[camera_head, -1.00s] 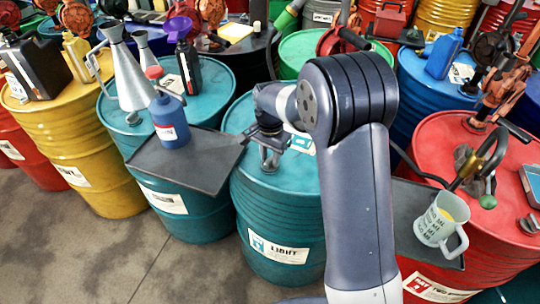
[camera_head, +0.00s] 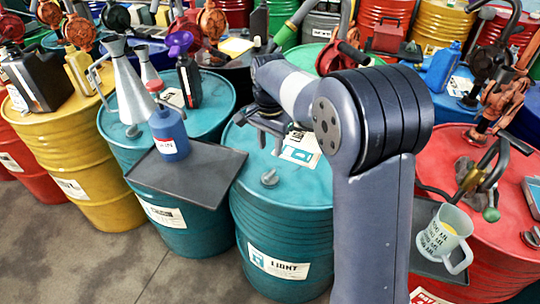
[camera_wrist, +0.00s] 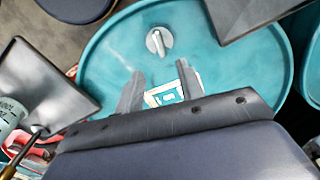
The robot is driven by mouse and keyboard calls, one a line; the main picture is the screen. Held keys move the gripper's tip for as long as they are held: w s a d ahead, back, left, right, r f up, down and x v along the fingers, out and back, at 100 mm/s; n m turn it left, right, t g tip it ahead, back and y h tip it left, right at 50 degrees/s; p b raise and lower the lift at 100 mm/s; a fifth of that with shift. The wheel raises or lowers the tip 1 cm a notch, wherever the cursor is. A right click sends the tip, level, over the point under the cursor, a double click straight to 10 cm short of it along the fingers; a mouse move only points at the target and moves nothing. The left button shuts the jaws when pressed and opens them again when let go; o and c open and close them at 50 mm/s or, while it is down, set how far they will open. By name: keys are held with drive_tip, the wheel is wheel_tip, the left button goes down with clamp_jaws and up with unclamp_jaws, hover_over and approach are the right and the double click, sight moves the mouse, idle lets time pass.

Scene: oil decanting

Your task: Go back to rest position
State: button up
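My gripper (camera_head: 262,138) is above the middle teal drum (camera_head: 285,185). In the wrist view the two fingers of my gripper (camera_wrist: 160,92) stand apart with nothing between them. A grey cap (camera_head: 270,178) sits on the drum top, clear of the fingers; it also shows in the wrist view (camera_wrist: 159,42). The blue bottle with a red cap (camera_head: 168,132) stands upright on the left dark tray (camera_head: 205,168). The measuring jug (camera_head: 445,238), with yellow liquid inside, stands on the right tray.
A metal funnel (camera_head: 128,88) stands on the left teal drum (camera_head: 120,137). A red drum (camera_head: 495,238) with a hand pump (camera_head: 490,160) is at the right. The dark trays flank the middle drum. Grey floor (camera_head: 70,250) is open at the front left.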

sight(270, 172)
drive_tip(key=shift+r, duration=0.35)
wheel_tip(270, 172, down, 11)
drive_tip(key=shift+r+p, duration=0.15)
drive_tip(key=shift+p, duration=0.3)
drive_tip(key=shift+n, duration=0.3)
